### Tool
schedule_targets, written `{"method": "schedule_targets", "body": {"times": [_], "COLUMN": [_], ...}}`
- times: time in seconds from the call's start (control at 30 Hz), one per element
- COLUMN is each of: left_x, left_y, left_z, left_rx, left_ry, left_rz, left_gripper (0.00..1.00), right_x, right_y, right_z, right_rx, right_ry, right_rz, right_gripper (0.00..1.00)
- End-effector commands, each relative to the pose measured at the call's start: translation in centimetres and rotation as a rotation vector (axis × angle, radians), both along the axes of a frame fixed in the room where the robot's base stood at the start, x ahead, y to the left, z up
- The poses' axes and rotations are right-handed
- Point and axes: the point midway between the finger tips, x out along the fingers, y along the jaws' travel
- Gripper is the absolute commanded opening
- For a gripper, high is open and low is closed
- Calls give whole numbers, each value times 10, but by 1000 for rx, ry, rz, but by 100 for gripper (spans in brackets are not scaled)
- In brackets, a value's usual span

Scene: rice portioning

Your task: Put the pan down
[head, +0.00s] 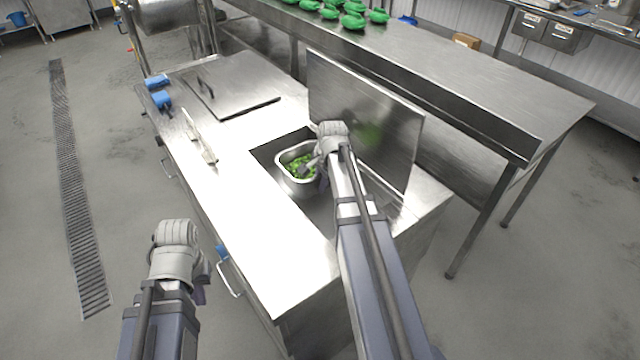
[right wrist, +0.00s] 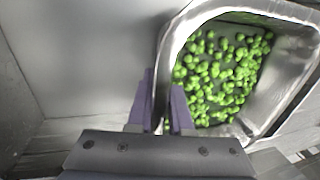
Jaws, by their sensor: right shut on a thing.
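A metal pan (head: 283,160) with green sprouts or peas in it is in the square opening of the steel counter in the head view. The pan's rim (right wrist: 172,42) is large in the right wrist view, with the green pieces (right wrist: 222,78) inside. My right gripper (right wrist: 160,105) is shut on the pan's near wall, one purple finger on each side. In the head view the right gripper (head: 312,165) is partly hidden by its own wrist. My left gripper (head: 205,290) is left of the counter, over the floor; its fingers are mostly hidden.
The steel counter (head: 250,225) has a raised lid (head: 365,120) behind the opening and a closed lid (head: 232,90) to the left. A long utensil (head: 200,138) and blue items (head: 160,97) lie near the left edge. Green objects (head: 352,20) stand on the back table (head: 450,85).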

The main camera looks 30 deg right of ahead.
Motion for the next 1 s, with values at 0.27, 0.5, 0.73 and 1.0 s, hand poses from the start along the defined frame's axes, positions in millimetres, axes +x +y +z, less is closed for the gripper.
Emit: {"method": "schedule_targets", "body": {"times": [0.27, 0.5, 0.73, 1.0], "left_x": [0, 0, 0, 0], "left_y": [0, 0, 0, 0], "left_z": [-27, -37, -37, -37], "left_rx": [0, 0, 0, 0], "left_ry": [0, 0, 0, 0], "left_rz": [0, 0, 0, 0], "left_gripper": [0, 0, 0, 0], "right_x": [0, 0, 0, 0], "right_y": [0, 0, 0, 0], "right_z": [-27, -37, -36, -37], "right_rx": [0, 0, 0, 0], "right_ry": [-2, -2, -2, 0], "right_rz": [0, 0, 0, 0], "right_gripper": [0, 0, 0, 48]}}
